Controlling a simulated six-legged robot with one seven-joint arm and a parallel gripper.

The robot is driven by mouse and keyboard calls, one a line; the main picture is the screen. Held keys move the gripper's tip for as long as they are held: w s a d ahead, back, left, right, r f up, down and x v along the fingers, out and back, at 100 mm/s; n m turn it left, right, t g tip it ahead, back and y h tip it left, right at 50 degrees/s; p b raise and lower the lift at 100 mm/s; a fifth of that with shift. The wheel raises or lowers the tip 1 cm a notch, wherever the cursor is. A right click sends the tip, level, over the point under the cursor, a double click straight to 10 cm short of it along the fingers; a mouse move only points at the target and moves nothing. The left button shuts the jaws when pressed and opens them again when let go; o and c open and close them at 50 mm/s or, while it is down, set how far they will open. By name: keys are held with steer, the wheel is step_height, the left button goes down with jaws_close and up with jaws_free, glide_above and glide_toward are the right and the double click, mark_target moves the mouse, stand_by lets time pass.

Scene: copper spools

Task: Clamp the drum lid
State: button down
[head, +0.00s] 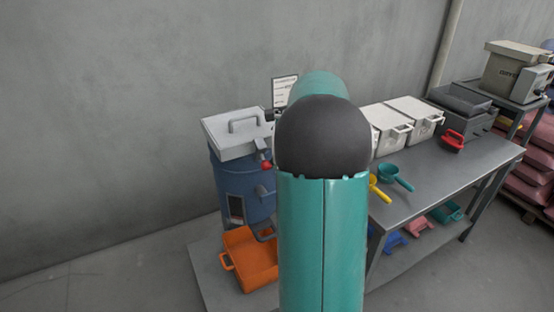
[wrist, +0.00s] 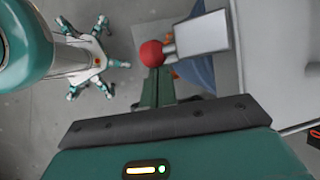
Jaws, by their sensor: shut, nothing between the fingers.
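The blue drum (head: 243,190) stands by the wall, left of my arm in the head view. Its grey lid (head: 230,148) has a raised handle and lies on top. A red ball knob (head: 266,166) sits at the drum's upper right edge. In the wrist view the red knob (wrist: 151,53) is at the end of a short stem beside a flat grey plate (wrist: 203,35). My gripper (wrist: 157,78) is shut and empty, its fingertips close to the knob; whether they touch it I cannot tell. In the head view my arm hides the gripper.
An orange tray (head: 250,262) sits low in front of the drum. Open floor lies at the left.

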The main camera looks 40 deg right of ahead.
steer(key=shift+w+r+g, duration=0.1)
steer(key=shift+r+g, duration=0.15)
steer(key=shift+g, duration=0.15)
stand_by(0.4)
steer(key=shift+r, duration=0.1)
stand_by(1.3)
steer(key=shift+r, duration=0.75)
steer(key=s+d+r, duration=0.1)
steer(key=d+r, duration=0.5)
steer(key=d, duration=0.1)
stand_by(0.5)
steer(key=shift+s+d, duration=0.1)
